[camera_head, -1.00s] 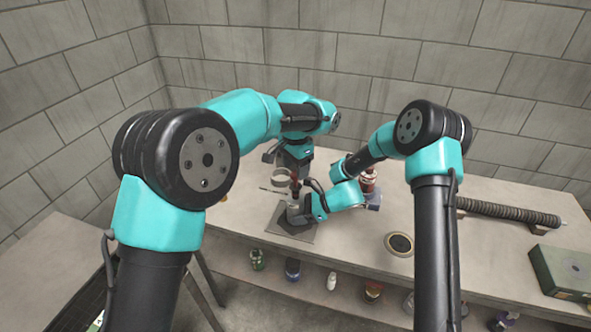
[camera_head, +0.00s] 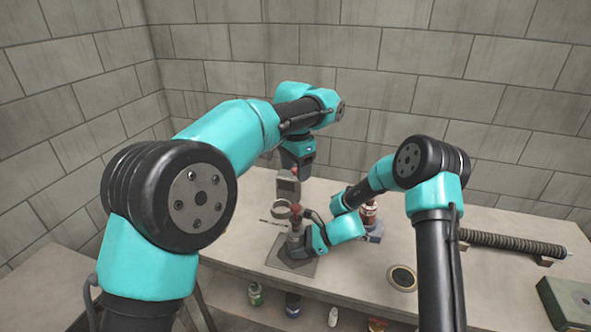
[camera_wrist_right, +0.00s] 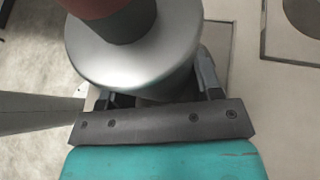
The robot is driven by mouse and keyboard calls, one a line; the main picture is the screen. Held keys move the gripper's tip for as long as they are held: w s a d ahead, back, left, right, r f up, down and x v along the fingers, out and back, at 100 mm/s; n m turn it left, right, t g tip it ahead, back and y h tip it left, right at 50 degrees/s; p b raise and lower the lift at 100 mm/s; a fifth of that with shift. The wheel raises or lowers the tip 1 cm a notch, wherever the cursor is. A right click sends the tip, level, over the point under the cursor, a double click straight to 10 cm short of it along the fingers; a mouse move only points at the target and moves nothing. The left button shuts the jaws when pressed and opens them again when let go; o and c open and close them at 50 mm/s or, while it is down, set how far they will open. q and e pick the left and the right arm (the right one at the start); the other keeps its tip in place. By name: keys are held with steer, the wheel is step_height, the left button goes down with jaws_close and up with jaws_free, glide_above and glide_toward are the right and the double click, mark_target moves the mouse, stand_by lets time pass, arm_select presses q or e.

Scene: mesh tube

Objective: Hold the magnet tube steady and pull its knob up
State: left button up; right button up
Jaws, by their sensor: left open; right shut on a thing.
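The magnet tube (camera_head: 297,243) stands upright on a dark plate on the bench, with its red knob (camera_head: 296,213) on top. In the right wrist view the tube is a wide silver cylinder (camera_wrist_right: 135,62), with part of the red knob (camera_wrist_right: 95,6) at the top edge. My right gripper (camera_wrist_right: 150,98) is shut around the tube's side; the tube hides much of its fingers. In the head view my left gripper (camera_head: 288,194) is open, pointing down above the knob and apart from it. Its fingertips are too small to see clearly.
A pale ring (camera_head: 281,208) stands just left of the knob. A red-brown jar (camera_head: 368,213) stands right behind my right arm. A round dark disc (camera_head: 402,278), a ribbed tube (camera_head: 512,242) and a green box (camera_head: 568,303) lie to the right. Several bottles stand on the lower shelf.

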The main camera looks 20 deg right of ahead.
steer(key=o, duration=0.8)
steer(key=v, duration=1.2)
